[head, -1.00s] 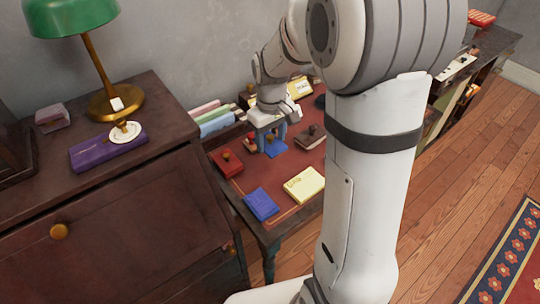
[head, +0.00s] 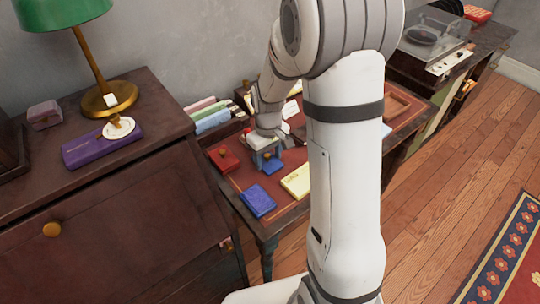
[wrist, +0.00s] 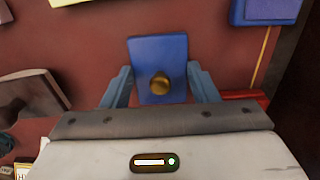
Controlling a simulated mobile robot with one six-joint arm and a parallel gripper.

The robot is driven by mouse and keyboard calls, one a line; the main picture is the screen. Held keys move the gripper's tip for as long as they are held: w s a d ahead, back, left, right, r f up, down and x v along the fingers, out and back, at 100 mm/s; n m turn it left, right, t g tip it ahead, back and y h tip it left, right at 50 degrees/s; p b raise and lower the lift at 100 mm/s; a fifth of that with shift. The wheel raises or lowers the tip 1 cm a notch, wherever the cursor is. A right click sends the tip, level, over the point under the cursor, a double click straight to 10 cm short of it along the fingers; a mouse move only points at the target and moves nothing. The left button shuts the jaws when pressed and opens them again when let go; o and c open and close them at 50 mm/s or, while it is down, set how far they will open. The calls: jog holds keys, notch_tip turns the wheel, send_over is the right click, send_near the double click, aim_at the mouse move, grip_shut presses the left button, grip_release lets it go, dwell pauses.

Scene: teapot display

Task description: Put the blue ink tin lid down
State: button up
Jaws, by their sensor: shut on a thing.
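The blue ink tin lid (wrist: 150,55) is a flat blue rectangle with a round brass knob (wrist: 160,84). In the wrist view it lies between the two blue-grey fingers of my gripper (wrist: 160,72), which is shut on it. In the head view the lid (head: 271,165) shows below my gripper (head: 267,155), low over the red desk top (head: 232,183). I cannot tell whether it touches the desk. A blue box (head: 258,201), perhaps the tin, lies near the desk's front edge, apart from the lid; it also shows in the wrist view (wrist: 268,10).
A red box with a knob (head: 224,157) lies left of the lid, and a yellow box (head: 297,180) to its right. A brown knobbed piece (wrist: 30,95) is at left in the wrist view. Books (head: 210,115) stand behind. Bare desk lies between lid and blue box.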

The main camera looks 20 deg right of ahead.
aim_at(268, 156)
jog(key=o, duration=1)
jog(key=shift+f, duration=0.1)
notch_tip(268, 156, up, 12)
jog(key=p, duration=0.2)
jog(key=s+r+m, duration=0.1)
jog(key=s, duration=0.5)
jog(key=s+r+m+t, duration=0.1)
jog(key=s+r+m, duration=0.1)
jog(key=s, duration=0.4)
jog(key=s+r+m+t, duration=0.1)
jog(key=s, duration=0.5)
jog(key=shift+d+r+m, duration=0.15)
jog(key=shift+r+m, duration=0.15)
jog(key=shift+r, duration=0.05)
